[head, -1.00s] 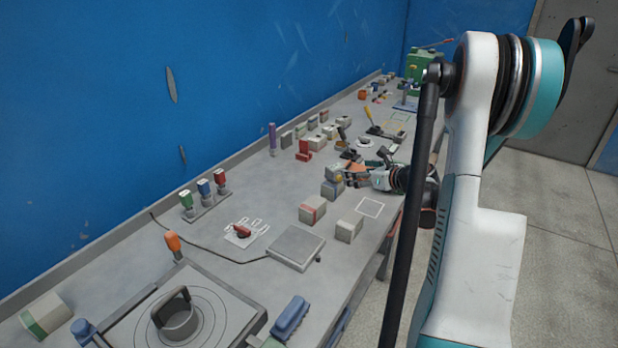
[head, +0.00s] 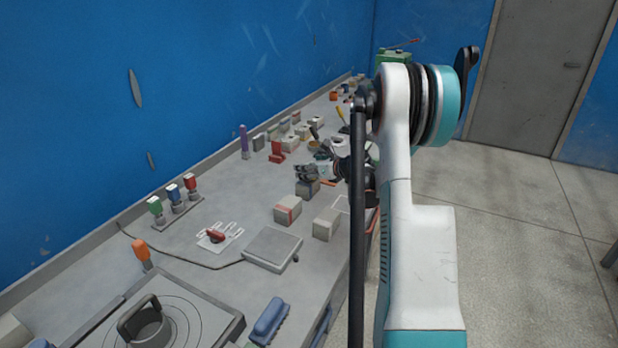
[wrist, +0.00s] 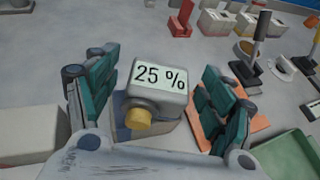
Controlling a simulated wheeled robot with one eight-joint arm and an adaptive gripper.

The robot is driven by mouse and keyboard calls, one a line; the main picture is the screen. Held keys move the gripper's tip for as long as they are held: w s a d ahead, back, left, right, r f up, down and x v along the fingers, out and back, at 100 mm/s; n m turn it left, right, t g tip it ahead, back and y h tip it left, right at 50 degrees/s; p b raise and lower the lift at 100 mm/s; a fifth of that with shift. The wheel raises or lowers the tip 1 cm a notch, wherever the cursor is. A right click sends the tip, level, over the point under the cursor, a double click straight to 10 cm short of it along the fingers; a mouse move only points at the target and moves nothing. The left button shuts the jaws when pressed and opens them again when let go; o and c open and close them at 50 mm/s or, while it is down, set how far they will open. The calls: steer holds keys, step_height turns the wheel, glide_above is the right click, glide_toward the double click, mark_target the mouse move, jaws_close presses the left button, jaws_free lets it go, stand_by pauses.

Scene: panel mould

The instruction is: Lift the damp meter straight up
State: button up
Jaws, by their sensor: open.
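The damp meter (wrist: 158,88) is a grey box with a "25 %" display and a yellow knob (wrist: 138,119). In the wrist view it lies between my two teal fingers, with a gap on each side. My gripper (wrist: 160,66) is open around it. A blue surface shows just below the meter's left side. In the head view my gripper (head: 308,172) is small and sits over a grey-blue block (head: 307,188). The gripper hides most of the meter there.
An orange piece (wrist: 204,128) lies by the right finger, with a green tray (wrist: 290,156) farther right. A pale block (wrist: 30,135) is at the left. A red stand (wrist: 181,24) and several grey blocks stand beyond. The grey bench (head: 200,262) carries many other items.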

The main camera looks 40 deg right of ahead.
steer(key=shift+w+f, duration=0.2)
steer(key=shift+w, duration=0.2)
steer(key=shift+r, duration=0.1)
steer(key=c, duration=1.6)
steer(key=shift+o, duration=0.2)
steer(key=shift+r, duration=0.1)
